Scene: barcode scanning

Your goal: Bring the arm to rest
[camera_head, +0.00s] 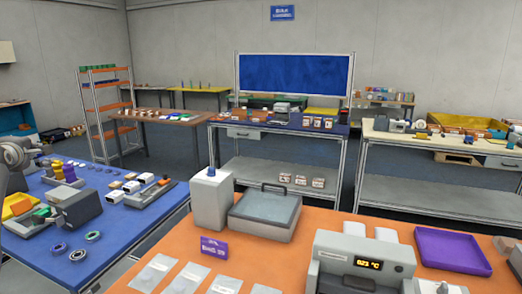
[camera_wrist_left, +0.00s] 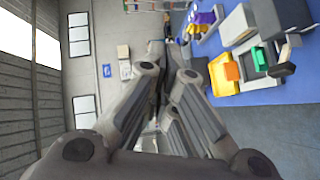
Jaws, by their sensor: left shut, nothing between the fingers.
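My left gripper (camera_wrist_left: 167,62) fills the middle of the left wrist view. Its grey fingers come together towards their tips, with nothing between them. In the head view, part of my left arm and gripper (camera_head: 18,156) shows at the left edge, over the left end of the blue table (camera_head: 116,211); it is cut off by the frame. The gripper is apart from the things on that table. My right gripper is in neither view.
The orange table (camera_head: 290,272) in front carries a grey lidded box (camera_head: 265,212), a white dispenser (camera_head: 212,198), a device reading 023 °C (camera_head: 365,262) and a purple tray (camera_head: 452,250).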

